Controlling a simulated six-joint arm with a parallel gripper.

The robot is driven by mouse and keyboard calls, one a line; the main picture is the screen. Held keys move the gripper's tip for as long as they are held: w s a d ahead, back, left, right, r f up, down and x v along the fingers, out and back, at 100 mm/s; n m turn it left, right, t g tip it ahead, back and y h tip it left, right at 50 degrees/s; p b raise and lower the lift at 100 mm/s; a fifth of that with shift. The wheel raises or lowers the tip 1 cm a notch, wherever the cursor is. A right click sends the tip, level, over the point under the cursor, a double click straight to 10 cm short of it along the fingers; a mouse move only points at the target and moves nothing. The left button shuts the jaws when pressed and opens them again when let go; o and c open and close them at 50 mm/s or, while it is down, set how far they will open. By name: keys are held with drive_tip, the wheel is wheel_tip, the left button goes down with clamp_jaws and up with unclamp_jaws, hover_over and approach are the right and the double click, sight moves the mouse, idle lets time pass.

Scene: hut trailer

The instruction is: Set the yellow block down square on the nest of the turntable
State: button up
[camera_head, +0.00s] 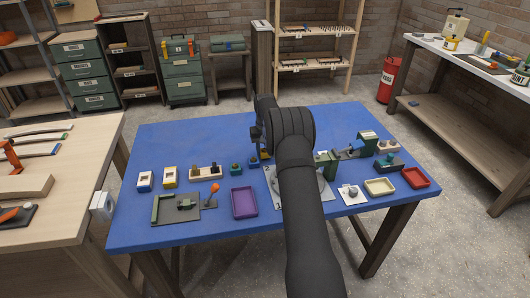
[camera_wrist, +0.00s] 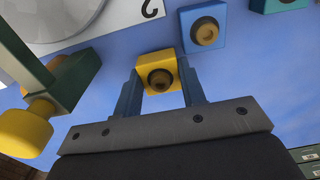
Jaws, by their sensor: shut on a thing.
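My gripper (camera_wrist: 158,84) shows its two blue fingers in the wrist view, shut on the sides of the yellow block (camera_wrist: 148,64). The block has a dark round recess with a brown centre facing the camera. I cannot tell whether its underside touches the blue table. A grey round disc (camera_wrist: 50,15), which looks like the turntable, is at the upper left of the wrist view, apart from the block. A white plate marked "2" (camera_wrist: 143,12) lies beside it. The nest is not clearly visible.
A blue block (camera_wrist: 203,28) stands close to the yellow one, with a teal block (camera_wrist: 275,4) beyond. A green fixture with a yellow knob (camera_wrist: 25,130) is at the left. A purple tray (camera_head: 244,203) and a red tray (camera_head: 415,178) are on the blue table (camera_head: 180,138).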

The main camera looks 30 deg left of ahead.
drive_tip(key=shift+f, duration=0.6)
drive_tip(key=shift+f, duration=0.1)
drive_tip(key=o, duration=1)
wheel_tip(320, 180, up, 11)
drive_tip(key=shift+f, duration=0.1)
drive_tip(key=shift+r, duration=0.75)
drive_tip(key=shift+c, duration=1.2)
